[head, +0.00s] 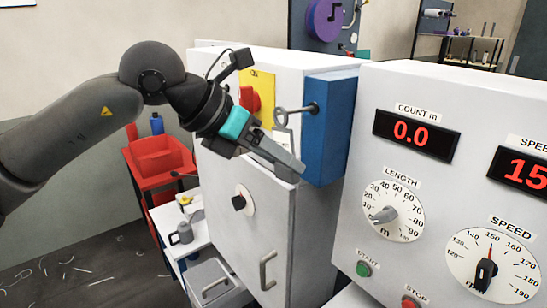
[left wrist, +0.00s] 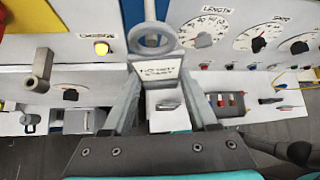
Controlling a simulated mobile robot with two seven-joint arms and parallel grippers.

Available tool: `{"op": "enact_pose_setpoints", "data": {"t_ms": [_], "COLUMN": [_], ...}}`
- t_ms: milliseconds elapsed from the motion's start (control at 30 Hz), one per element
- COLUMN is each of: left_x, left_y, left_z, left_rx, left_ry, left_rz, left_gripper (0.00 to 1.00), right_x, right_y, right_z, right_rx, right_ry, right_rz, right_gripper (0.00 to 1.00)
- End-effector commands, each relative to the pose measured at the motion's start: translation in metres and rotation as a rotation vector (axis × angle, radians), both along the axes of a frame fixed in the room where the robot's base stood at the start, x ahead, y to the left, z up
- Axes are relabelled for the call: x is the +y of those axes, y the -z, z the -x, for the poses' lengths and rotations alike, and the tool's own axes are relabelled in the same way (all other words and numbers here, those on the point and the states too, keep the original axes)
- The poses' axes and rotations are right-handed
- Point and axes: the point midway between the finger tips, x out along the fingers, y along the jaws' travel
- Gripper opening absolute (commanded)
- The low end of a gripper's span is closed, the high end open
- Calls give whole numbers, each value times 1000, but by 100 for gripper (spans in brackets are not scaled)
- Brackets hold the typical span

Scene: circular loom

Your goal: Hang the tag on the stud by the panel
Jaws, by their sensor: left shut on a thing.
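The tag is a white plate (head: 282,138) with a grey ring (head: 281,117) at its top. My left gripper (head: 290,158) is shut on the tag, which stands upright with the ring above the fingers. In the left wrist view the lettered plate (left wrist: 158,73) shows between the fingers, with the ring (left wrist: 163,37) above it. The stud (head: 304,109) is a thin rod with a dark base on the blue box (head: 330,135). Its free end meets the ring in the picture; I cannot tell whether it passes through. The stud also shows in the left wrist view (left wrist: 150,10). My right gripper is not in view.
The white cabinet (head: 225,175) with a red switch (head: 250,98) on a yellow plate stands behind my left gripper. The control panel (head: 352,225) with dials and displays stands close on the right. A red bin (head: 153,155) is at the left.

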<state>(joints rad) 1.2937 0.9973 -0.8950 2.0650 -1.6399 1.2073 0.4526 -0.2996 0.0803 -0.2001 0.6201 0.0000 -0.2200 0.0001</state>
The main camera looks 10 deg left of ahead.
Motion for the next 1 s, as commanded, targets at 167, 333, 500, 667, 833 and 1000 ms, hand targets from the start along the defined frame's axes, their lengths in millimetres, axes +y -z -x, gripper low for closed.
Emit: {"op": "enact_pose_setpoints", "data": {"t_ms": [167, 333, 500, 667, 833, 1000], "left_x": [-1, -1, -2, -3, -3, -3], "left_y": [0, 0, 0, 0, 1, 3], "left_z": [-1, -1, -2, -5, -5, -5], "left_rx": [0, -1, -1, -1, -2, -2], "left_ry": [0, 0, 0, -2, 0, 0], "left_rz": [0, 1, 1, 0, 1, 1], "left_gripper": [0, 0, 0, 0, 0, 0], "right_x": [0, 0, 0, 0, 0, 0], "right_y": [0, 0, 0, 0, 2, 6], "right_z": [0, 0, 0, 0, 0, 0], "right_rx": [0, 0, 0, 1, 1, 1], "right_ry": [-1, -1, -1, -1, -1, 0], "right_rz": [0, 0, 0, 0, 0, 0], "right_gripper": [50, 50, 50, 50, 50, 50]}}
